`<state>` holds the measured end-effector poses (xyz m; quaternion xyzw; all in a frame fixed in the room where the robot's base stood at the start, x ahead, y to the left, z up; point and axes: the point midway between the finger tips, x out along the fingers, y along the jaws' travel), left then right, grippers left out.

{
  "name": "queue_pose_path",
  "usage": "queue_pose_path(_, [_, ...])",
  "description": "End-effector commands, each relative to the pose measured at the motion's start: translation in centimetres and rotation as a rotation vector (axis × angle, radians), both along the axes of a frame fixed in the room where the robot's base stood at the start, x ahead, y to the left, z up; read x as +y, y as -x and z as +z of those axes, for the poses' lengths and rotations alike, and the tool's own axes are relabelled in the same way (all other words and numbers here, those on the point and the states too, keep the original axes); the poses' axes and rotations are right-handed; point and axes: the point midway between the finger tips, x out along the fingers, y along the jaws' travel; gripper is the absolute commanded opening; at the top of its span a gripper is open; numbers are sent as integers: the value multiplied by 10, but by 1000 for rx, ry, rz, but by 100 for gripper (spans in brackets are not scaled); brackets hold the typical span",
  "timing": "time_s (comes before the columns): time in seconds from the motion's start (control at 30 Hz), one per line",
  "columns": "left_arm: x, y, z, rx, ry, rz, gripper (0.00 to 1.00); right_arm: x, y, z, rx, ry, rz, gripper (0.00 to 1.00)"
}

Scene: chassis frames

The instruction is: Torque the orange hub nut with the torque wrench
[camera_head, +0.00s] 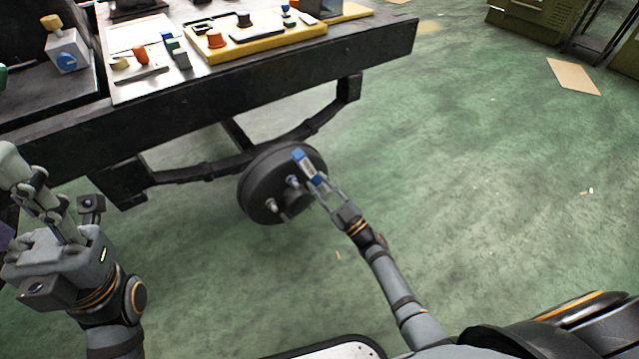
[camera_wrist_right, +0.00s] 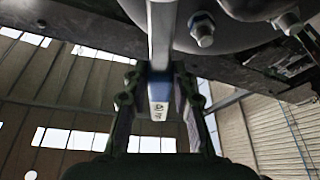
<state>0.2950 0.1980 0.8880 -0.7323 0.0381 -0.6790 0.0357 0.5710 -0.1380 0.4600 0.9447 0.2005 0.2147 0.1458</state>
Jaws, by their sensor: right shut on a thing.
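My right gripper (camera_head: 326,191) is shut on the torque wrench (camera_head: 302,162), which shows as a blue and silver bar in front of the dark round hub (camera_head: 258,181). In the right wrist view, the wrench's silver shaft (camera_wrist_right: 162,32) runs up from between the fingers of my right gripper (camera_wrist_right: 160,105), close to the hub's studs (camera_wrist_right: 202,28). Whether the wrench touches a nut is unclear. No orange nut can be made out on the hub; the wrench and gripper cover part of its face. My left gripper (camera_head: 60,225) is at the left, away from the hub; its fingertips are unclear.
The black chassis frame (camera_head: 240,97) spans above the hub, with a curved leaf spring (camera_head: 200,172) behind it. A white tray (camera_head: 150,85) and a yellow tray (camera_head: 270,48) with small parts lie on top.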

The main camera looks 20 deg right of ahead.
Motion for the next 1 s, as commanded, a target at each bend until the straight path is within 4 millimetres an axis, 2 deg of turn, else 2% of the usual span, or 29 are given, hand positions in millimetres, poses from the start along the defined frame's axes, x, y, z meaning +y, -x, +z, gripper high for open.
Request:
queue_pose_path(0.13, [0, 0, 5, 0, 0, 0, 40, -2, 5, 3, -3, -1, 1, 0])
queue_pose_path(0.53, [0, 0, 25, 0, 0, 0, 40, -16, 43, 3, -3, -1, 1, 0])
queue_pose_path(0.87, [0, 0, 24, 1, 0, 0, 40, -17, 47, 2, -4, -1, 0, 0])
queue_pose_path(0.97, [1, -10, 20, 46, 3, 2, 40, -15, 47, 6, -10, -3, -17, 0])
queue_pose_path(1.0, [2, -20, 15, 96, 6, 4, 40, -14, 48, 12, -16, -5, -35, 0])
